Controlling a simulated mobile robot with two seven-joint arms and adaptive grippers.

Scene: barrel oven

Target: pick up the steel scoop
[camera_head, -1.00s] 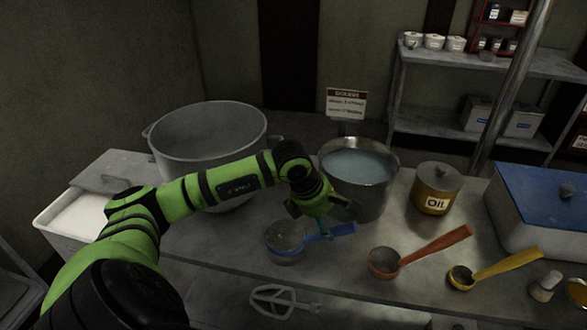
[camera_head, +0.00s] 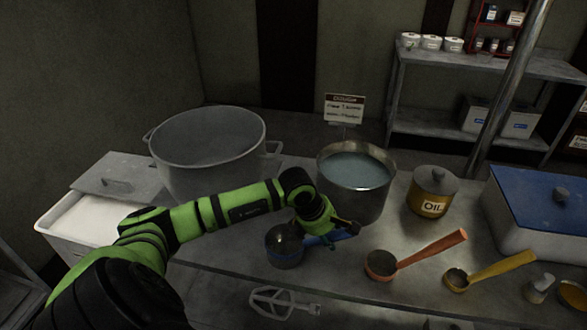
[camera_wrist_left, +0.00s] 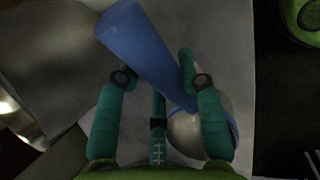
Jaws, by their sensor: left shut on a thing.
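A steel scoop with a blue band and a blue handle (camera_head: 343,236) is at the front middle of the metal table; its cup (camera_head: 284,250) points left. My left gripper (camera_head: 332,232) is low over the handle, with its fingers on it. The gripper is shut on the handle. I cannot tell whether the cup touches the table. My right gripper is not in view.
A steel pot of water (camera_head: 378,195) stands just behind the gripper, and a large pot (camera_head: 205,165) is at the back left. A red-handled scoop (camera_head: 432,250) and a yellow-handled scoop (camera_head: 505,264) lie to the right. An oil can (camera_head: 432,182) is behind them.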

